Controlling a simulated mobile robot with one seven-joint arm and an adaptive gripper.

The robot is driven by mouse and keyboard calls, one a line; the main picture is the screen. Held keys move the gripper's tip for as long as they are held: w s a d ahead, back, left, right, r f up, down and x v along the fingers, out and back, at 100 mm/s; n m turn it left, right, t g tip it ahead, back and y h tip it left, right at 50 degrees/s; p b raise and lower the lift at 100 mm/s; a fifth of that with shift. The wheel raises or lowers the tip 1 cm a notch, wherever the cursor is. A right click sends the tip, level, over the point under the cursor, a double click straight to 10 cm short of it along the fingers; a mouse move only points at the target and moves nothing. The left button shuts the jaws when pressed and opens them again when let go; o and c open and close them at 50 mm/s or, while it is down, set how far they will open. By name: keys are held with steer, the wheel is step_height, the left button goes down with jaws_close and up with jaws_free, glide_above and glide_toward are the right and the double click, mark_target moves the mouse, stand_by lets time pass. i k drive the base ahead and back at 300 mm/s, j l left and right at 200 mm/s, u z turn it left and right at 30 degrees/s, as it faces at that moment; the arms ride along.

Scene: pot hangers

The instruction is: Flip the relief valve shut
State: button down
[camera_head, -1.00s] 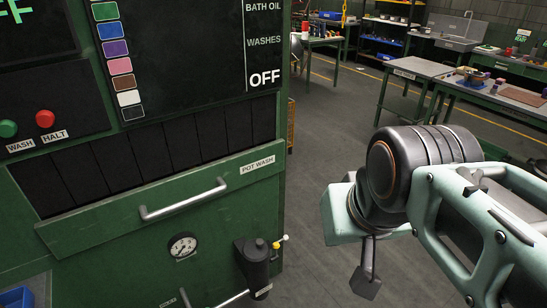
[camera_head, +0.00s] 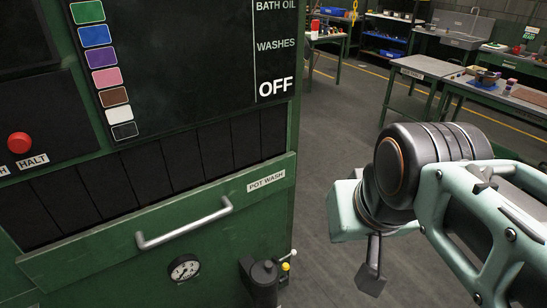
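A dark cylinder (camera_head: 263,280) stands at the lower right of the green machine front. A small fitting with a yellow part (camera_head: 285,267) and a thin pale-tipped lever (camera_head: 293,254) sits at its right side. It looks like the relief valve, but no label on it is readable. The lever points up and slightly right. My gripper (camera_head: 371,279) shows only as a dark piece hanging below my wrist, right of the valve and apart from it. My arm hides most of it, so I cannot see whether its fingers are open.
The green machine has a POT WASH drawer front with a bar handle (camera_head: 184,222), a round gauge (camera_head: 184,268) and a red HALT button (camera_head: 19,142). Its screen (camera_head: 200,60) reads OFF. Open floor (camera_head: 330,130) lies right of it. Workbenches (camera_head: 425,67) stand farther back.

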mark_target(293, 252)
steer(key=j+u, duration=0.5)
steer(key=i+j+u, duration=0.15)
steer(key=j+u, duration=0.35)
steer(key=i+j+u, duration=0.2)
steer(key=j+u, duration=0.3)
steer(key=l+z, duration=0.15)
steer(key=z, duration=1.1)
steer(key=i+l, duration=0.2)
steer(key=l, duration=0.15)
steer(key=i+l, duration=0.15)
steer(key=l, duration=0.2)
steer(key=i+l, duration=0.2)
steer(key=l, duration=0.15)
steer(key=i+l, duration=0.15)
steer(key=l, duration=0.25)
